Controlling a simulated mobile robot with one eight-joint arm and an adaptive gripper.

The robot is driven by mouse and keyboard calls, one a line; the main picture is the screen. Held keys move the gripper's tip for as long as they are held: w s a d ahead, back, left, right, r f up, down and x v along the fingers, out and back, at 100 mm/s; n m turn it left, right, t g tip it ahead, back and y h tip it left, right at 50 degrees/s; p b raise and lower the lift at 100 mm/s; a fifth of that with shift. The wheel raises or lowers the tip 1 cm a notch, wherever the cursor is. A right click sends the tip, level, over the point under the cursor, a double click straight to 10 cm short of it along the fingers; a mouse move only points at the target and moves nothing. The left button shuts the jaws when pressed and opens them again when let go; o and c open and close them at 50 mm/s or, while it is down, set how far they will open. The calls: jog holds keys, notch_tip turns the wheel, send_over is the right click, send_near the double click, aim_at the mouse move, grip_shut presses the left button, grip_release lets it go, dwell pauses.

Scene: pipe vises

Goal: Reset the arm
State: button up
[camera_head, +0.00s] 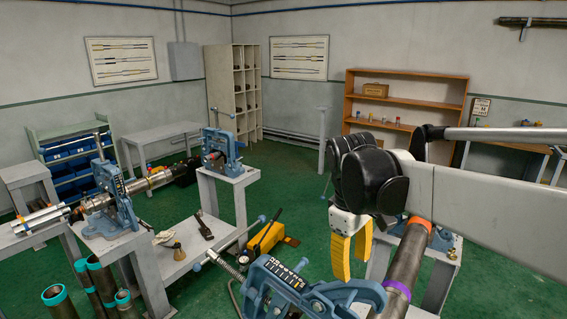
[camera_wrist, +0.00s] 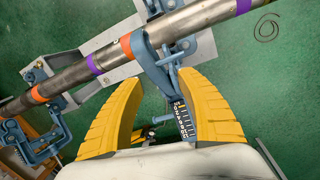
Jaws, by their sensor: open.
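My gripper (camera_head: 350,250) hangs below my arm on the right of the head view, its yellow fingers pointing down. In the wrist view my gripper (camera_wrist: 160,80) is open, with nothing between its fingers but a view of a blue vise (camera_wrist: 150,60) and the floor below. A steel pipe (camera_head: 406,258) with orange and purple bands lies just right of the fingers in the head view. It also crosses the upper left of the wrist view (camera_wrist: 108,58), apart from the fingertips. The vise also shows in the head view (camera_head: 275,285).
Another banded pipe (camera_head: 132,187) lies in a blue vise (camera_head: 110,205) on a grey stand at left. A further blue vise (camera_head: 222,150) stands mid-room. A yellow tool (camera_head: 268,238) sits low between the stands. Upright pipes (camera_head: 100,280) stand at lower left. Green floor is open farther back.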

jog(key=s+d+f+m+t+y, duration=0.1)
jog(key=s+d+f+m+t, duration=0.2)
jog(key=s, duration=0.4)
jog(key=s+f+m+t, duration=0.2)
jog(key=s+m+t, duration=0.25)
jog(key=s, duration=0.35)
notch_tip(320, 180, down, 17)
jog(key=b, duration=1.7)
jog(key=shift+w+m+g, duration=0.35)
jog(key=shift+r, duration=0.2)
jog(key=shift+c, duration=0.5)
